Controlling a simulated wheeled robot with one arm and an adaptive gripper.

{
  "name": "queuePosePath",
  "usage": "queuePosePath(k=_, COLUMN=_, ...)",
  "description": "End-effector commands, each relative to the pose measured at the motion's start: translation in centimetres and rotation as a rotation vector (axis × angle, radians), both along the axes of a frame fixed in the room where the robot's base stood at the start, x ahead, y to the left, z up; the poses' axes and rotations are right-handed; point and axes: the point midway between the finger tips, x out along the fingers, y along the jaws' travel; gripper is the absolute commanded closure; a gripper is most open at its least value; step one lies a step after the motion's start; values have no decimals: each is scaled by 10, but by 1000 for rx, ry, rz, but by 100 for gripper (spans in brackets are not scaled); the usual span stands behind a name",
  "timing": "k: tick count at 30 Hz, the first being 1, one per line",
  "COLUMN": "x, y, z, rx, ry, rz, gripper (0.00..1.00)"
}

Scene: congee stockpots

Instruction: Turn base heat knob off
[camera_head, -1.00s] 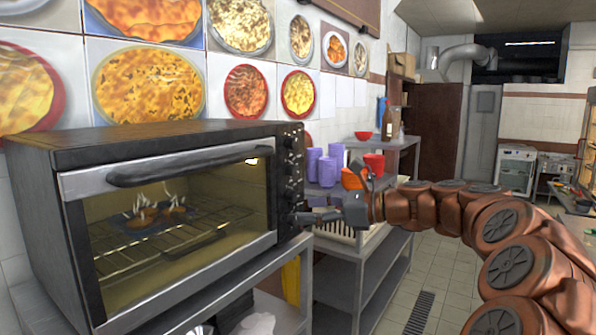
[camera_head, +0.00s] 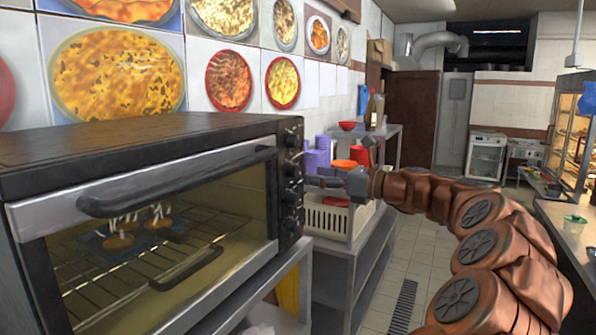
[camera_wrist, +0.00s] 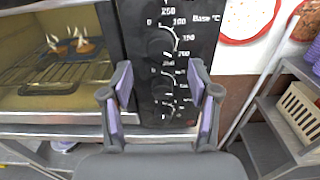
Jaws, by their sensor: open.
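The black toaster oven (camera_head: 140,150) stands at the left in the head view, with a column of dark knobs on its right panel (camera_head: 291,175). In the wrist view the panel faces me, and a "Base °C" label is printed near its top. The round knob (camera_wrist: 160,42) just below that label appears to be the base heat knob; its pointer setting is too dark to read. A lower knob (camera_wrist: 162,87) lies between my fingers in the picture. My gripper (camera_wrist: 163,90) is open, with purple pads, in front of the panel. Contact with a knob is not visible.
Steaming food (camera_wrist: 72,48) sits on the rack behind the oven glass. The oven handle (camera_head: 180,182) juts out along the door. A white basket (camera_head: 326,219), purple cups (camera_head: 318,158) and red bowls stand on metal shelving beyond the panel. The tiled floor at right is clear.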

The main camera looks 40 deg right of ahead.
Motion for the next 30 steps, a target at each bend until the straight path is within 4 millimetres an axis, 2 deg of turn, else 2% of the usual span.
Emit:
queuePosePath(k=3, x=18, y=6, z=2, rx=2, ry=1, rz=2, gripper=39)
queuePosePath(k=9, x=39, y=12, z=2, rx=-1, ry=0, rz=1, gripper=39)
queuePosePath(k=21, x=48, y=15, z=1, rx=-2, ry=-2, rz=2, gripper=39)
queuePosePath(k=23, x=48, y=15, z=1, rx=-2, ry=-2, rz=2, gripper=43)
queuePosePath(k=30, x=48, y=15, z=1, rx=-2, ry=-2, rz=2, gripper=68)
